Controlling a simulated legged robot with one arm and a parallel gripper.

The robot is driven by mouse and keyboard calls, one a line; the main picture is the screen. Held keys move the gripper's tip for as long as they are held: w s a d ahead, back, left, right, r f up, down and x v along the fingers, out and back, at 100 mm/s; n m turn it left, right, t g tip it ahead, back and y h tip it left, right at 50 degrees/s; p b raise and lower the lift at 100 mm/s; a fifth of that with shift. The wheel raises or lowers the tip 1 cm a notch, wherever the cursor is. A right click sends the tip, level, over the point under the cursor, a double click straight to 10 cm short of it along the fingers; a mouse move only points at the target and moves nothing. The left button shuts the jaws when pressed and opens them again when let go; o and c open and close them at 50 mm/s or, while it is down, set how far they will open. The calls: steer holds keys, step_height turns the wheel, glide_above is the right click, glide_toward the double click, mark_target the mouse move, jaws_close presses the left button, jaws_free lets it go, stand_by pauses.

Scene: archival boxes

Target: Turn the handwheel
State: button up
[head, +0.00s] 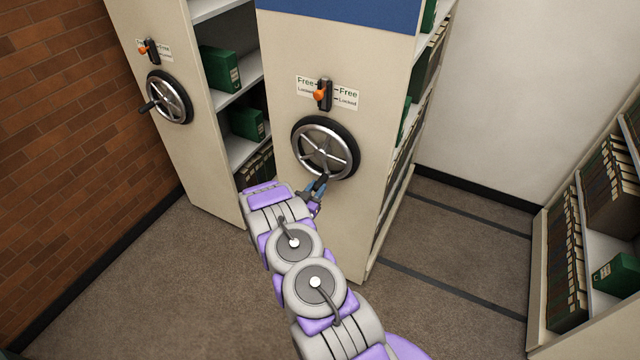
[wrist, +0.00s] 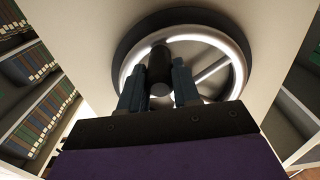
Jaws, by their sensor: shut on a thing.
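The handwheel (head: 325,148) is a silver spoked wheel with a dark outer ring on the end panel of the middle beige shelf unit. In the wrist view the wheel (wrist: 213,46) fills the upper middle. Its black handle knob (wrist: 160,64) sits at the wheel's near, lower edge. My gripper (head: 318,184) is at the bottom of the wheel. In the wrist view my gripper's two blue-grey fingers (wrist: 158,88) stand on either side of the knob and are shut on it. The knob is mostly hidden by my gripper in the head view.
An orange lever (head: 320,96) with Free and Locked labels is above the wheel. A second shelf unit with its own handwheel (head: 170,97) stands at left, beside a brick wall (head: 75,100). Floor rails (head: 455,281) run at right. Another bookshelf (head: 590,220) stands far right, with open floor between.

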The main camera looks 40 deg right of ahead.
jaws_close()
steer(key=shift+w+a+f, duration=0.1)
steer(key=shift+w+a, duration=0.05)
steer(key=shift+w, duration=0.05)
stand_by(0.5)
